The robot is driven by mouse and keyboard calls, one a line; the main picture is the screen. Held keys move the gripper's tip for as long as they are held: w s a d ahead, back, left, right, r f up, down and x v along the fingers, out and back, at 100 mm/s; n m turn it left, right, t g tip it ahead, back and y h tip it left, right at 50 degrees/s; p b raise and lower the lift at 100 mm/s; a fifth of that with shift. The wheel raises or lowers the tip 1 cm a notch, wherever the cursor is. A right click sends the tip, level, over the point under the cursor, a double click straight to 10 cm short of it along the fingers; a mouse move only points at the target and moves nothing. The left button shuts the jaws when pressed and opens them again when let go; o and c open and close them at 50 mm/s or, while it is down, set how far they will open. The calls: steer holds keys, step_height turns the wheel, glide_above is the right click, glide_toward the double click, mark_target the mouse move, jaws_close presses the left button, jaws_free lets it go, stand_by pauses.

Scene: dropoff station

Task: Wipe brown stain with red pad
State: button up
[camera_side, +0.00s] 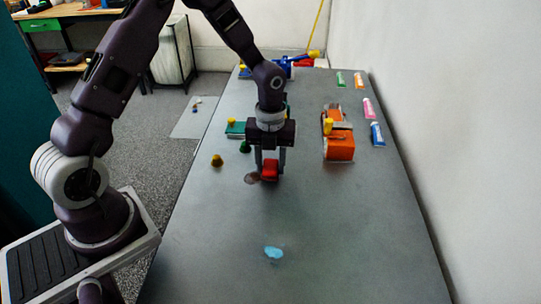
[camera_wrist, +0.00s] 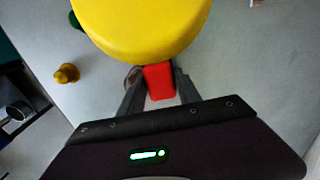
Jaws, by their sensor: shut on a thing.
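The red pad (camera_side: 269,172) is between the fingers of my gripper (camera_side: 270,165), which is shut on it, at or just above the grey table. The red pad also shows in the wrist view (camera_wrist: 159,82) between the fingertips. The brown stain (camera_side: 252,178) is a small patch on the table just left of the red pad in the side view. In the wrist view part of the brown stain (camera_wrist: 131,77) shows beside the left finger; the rest is hidden.
A large yellow shape (camera_wrist: 140,25) fills the top of the wrist view. A light blue stain (camera_side: 274,253) lies nearer the front. Several tubes line the right edge. The table's front is mostly clear.

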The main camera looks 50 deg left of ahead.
mark_target(243, 176)
steer(key=shift+s+a+f, duration=0.3)
steer(key=shift+a+f, duration=0.05)
steer(key=shift+f, duration=0.35)
jaws_close()
steer(key=shift+s+a, duration=2.35)
steer(key=shift+s, duration=0.05)
steer(key=shift+w+d, duration=2.75)
steer(key=shift+w, duration=0.05)
steer(key=shift+s+a, duration=0.1)
steer(key=shift+s, duration=0.25)
steer(key=shift+s+a, duration=2.4)
steer(key=shift+a, duration=0.05)
steer(key=shift+w+d, duration=2.5)
steer(key=shift+w+d+r, duration=0.1)
steer(key=shift+w+d, duration=0.05)
steer(key=shift+r, duration=3.95)
